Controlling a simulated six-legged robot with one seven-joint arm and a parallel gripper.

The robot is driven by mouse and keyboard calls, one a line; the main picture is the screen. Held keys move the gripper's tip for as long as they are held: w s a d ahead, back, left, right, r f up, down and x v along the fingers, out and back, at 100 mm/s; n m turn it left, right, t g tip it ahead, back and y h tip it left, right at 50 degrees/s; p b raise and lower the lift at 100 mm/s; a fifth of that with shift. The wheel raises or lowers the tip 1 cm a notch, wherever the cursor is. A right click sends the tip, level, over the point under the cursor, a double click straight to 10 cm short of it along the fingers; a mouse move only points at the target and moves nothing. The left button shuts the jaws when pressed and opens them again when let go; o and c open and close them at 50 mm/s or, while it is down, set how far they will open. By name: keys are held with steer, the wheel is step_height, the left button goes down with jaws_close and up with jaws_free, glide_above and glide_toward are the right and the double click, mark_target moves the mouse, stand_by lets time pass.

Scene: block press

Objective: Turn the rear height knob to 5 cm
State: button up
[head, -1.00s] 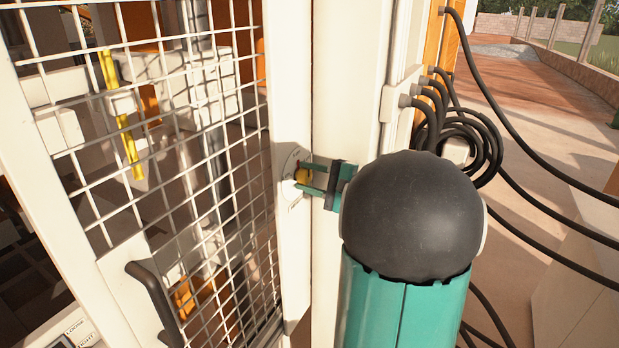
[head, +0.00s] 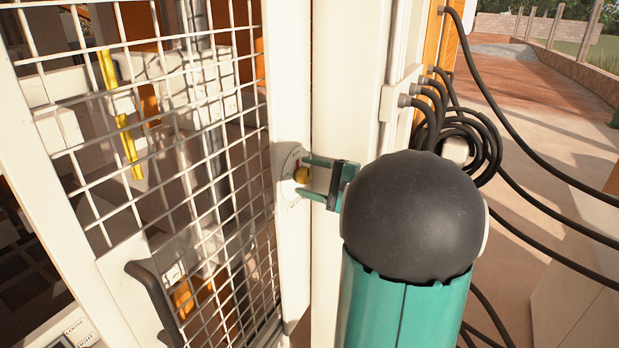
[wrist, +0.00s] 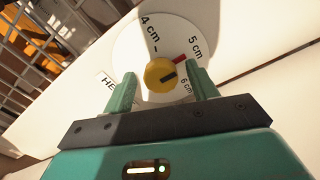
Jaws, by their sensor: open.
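The yellow height knob (wrist: 158,78) sits at the centre of a round white dial (wrist: 137,40) marked 4 cm, 5 cm and 6 cm. A dark line on the knob points right and slightly up, roughly toward the red mark (wrist: 180,60) by the 5 cm label (wrist: 195,47). My gripper (wrist: 162,86) is open, with one finger on each side of the knob and gaps showing. In the head view my gripper (head: 301,177) reaches the knob (head: 302,174) on the white post from the right. The lettering at the dial's lower left is partly hidden.
A white mesh door (head: 185,150) with a black handle (head: 152,300) stands left of the post. Black hoses (head: 470,140) coil at the right of the post. Paved ground lies open beyond them.

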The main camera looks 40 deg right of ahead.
steer(key=v, duration=1.3)
steer(key=shift+s, duration=0.15)
steer(key=w+a+f+n+g+y, duration=0.1)
steer(key=w+a+n+g+y, duration=0.3)
steer(key=a, duration=0.7)
steer(key=a+f+n+g+h, duration=0.15)
steer(key=a+g, duration=0.35)
steer(key=a, duration=0.6)
steer(key=s+a+f+n+g+h, duration=0.1)
steer(key=s+a+n+h, duration=0.2)
steer(key=a+n, duration=0.3)
steer(key=s+a+f+n+g+h, duration=0.1)
steer(key=s+a+f+n+h, duration=0.1)
steer(key=s+a+n+h, duration=0.2)
steer(key=a+n+h, duration=0.1)
steer(key=a+n, duration=0.1)
steer(key=a, duration=0.1)
steer(key=shift+s+f+h, duration=0.3)
steer(key=shift+s+h, duration=0.05)
